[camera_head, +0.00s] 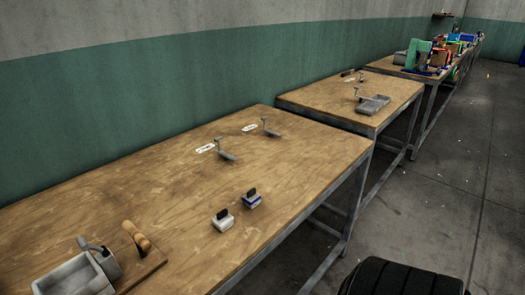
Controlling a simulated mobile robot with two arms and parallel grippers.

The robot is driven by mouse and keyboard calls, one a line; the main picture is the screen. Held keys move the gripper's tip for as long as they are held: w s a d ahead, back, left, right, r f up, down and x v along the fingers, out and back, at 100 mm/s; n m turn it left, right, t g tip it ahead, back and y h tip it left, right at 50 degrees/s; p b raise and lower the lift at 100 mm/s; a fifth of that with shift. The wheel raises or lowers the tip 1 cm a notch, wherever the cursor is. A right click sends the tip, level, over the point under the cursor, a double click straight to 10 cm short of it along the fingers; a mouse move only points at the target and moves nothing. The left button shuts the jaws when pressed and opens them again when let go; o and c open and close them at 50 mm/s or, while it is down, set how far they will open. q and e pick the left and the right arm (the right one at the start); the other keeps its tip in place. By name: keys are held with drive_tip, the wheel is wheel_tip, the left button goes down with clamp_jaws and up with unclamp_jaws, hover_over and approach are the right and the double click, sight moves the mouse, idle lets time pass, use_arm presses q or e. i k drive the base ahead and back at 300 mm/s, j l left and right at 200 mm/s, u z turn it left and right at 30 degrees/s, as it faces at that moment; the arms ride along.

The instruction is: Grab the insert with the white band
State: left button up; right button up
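Two small block-shaped inserts with dark upright grips stand near the front edge of the nearest wooden table (110,190). The left one, a white insert (223,222), looks pale all over below its grip. The right one, a blue insert (251,201), is blue with some paler parts. They stand close together but apart. At this size I cannot clearly make out the bands. Neither of my grippers is in view.
Two small metal fixtures (227,155) (268,130) with white labels (206,148) stand farther back. A grey tray (75,277), a metal cup (105,263) and a wooden-handled tool (137,237) are at the lower left. More tables (340,100) follow behind; concrete floor (440,190) lies right.

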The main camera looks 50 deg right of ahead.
sight(223, 221)
drive_tip(key=z, duration=1.3)
